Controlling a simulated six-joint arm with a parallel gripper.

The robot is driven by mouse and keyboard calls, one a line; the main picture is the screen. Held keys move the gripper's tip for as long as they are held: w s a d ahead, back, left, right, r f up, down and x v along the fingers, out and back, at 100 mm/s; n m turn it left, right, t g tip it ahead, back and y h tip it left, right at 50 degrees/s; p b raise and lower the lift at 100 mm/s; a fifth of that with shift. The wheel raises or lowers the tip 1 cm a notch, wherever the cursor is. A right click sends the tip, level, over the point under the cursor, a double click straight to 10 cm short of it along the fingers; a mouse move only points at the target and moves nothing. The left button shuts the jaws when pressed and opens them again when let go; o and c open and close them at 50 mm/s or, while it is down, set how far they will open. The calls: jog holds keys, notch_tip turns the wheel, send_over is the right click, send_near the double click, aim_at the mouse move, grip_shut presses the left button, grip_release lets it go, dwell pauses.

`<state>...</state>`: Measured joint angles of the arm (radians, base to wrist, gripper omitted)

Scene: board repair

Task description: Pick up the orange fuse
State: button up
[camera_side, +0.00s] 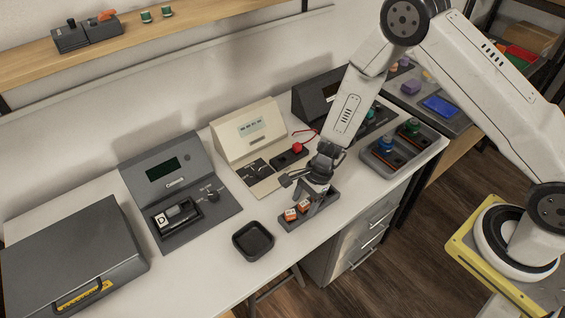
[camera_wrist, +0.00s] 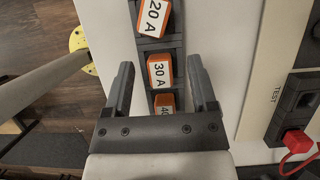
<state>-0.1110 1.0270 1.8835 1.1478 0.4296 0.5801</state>
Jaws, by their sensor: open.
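Several orange fuses with white labels sit in a row in a dark narrow tray (camera_side: 308,220). In the side view two fuses show, a left one (camera_side: 290,214) and a right one (camera_side: 304,205). My gripper (camera_wrist: 160,64) is open and empty above the tray. In the wrist view its fingers lie either side of the 30 A fuse. In the side view my gripper (camera_side: 308,190) hides part of the tray.
An empty black bin (camera_side: 253,241) stands left of the tray. Behind are a grey console (camera_side: 165,170) and a cream tester (camera_side: 247,130) with a red plug (camera_side: 297,147). A grey tray (camera_side: 383,165) with coloured parts stands to the right. A dark case (camera_side: 70,250) lies far left.

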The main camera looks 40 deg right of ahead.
grip_shut()
jog(key=shift+r, duration=0.15)
jog(key=shift+r, duration=1.05)
jog(key=s+d+r, duration=0.3)
jog(key=s+r, duration=0.7)
jog(key=s, duration=0.3)
jog(key=shift+s+r, duration=0.3)
jog(key=shift+s, duration=0.05)
jog(key=shift+w, duration=0.1)
